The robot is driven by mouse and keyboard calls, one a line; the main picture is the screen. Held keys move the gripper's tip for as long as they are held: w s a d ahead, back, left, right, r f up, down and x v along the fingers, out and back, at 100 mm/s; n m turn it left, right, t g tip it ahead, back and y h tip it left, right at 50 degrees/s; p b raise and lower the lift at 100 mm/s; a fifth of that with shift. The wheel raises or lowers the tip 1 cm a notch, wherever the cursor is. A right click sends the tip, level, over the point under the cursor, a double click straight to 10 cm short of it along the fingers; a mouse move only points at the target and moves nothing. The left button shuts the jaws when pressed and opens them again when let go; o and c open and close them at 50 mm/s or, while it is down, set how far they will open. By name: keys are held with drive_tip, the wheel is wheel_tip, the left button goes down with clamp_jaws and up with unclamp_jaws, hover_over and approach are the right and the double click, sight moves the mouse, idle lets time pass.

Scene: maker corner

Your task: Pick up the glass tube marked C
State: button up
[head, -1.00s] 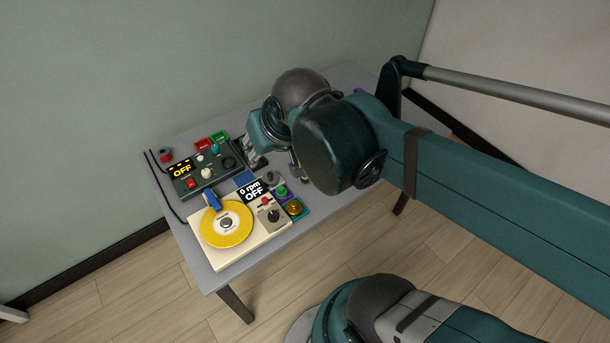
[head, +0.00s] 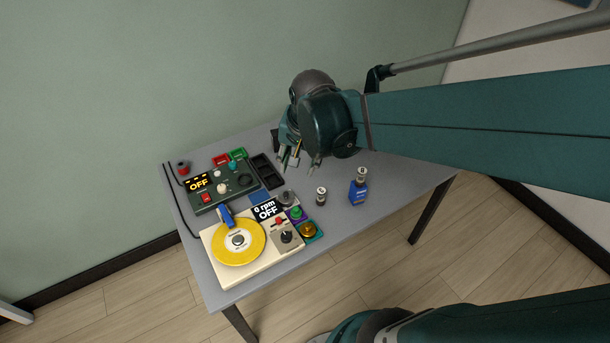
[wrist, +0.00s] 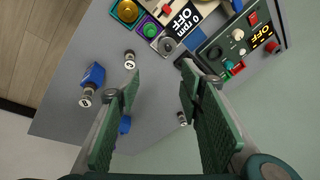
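Several small glass tubes with dark ends and white labels are in view; I cannot read their letters surely, so I cannot tell which is C. One tube (head: 321,196) stands bare on the table; it also shows in the wrist view (wrist: 130,60). Another tube (head: 361,175) stands in a blue holder (head: 358,194), at the left in the wrist view (wrist: 92,76). A third tube (wrist: 182,118) shows between my fingers, below their tips in the picture. My gripper (head: 298,164) is over the table's back part, open and empty; its green fingers (wrist: 150,82) are wide apart.
Another blue piece (wrist: 124,125) is partly behind the left finger. A cream turntable unit (head: 218,268) with a yellow disc and a dark control box (head: 222,187) reading OFF fill the table's left. A black tray (head: 266,172) lies beside them.

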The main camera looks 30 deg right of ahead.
sight(322, 191)
drive_tip(key=w+d+f+m+g, duration=0.1)
drive_tip(key=d+f+m, duration=0.2)
drive_tip(key=f, duration=0.2)
drive_tip(key=w+d+f+m+g+b, duration=0.1)
drive_tip(key=d+f+m, duration=0.2)
drive_tip(key=f, duration=0.2)
drive_tip(key=w+d+f+m+g, duration=0.1)
drive_tip(key=d+f+m, duration=0.1)
drive_tip(key=d+f, duration=0.2)
drive_tip(key=shift+f+m+y+b, duration=0.3)
drive_tip(key=shift+f+m+b, duration=0.1)
drive_tip(key=shift+f, duration=0.2)
drive_tip(key=shift+d+f+m, duration=0.3)
drive_tip(key=shift+f, duration=0.2)
drive_tip(key=shift+f+b, duration=0.3)
drive_tip(key=shift+f, duration=1)
drive_tip(key=shift+f, duration=0.1)
drive_tip(key=shift+w+d+f+b, duration=0.1)
drive_tip(key=shift+f+b, duration=0.65)
drive_tip(key=shift+f, duration=1.7)
drive_tip(key=shift+c, duration=0.2)
drive_tip(key=c, duration=1)
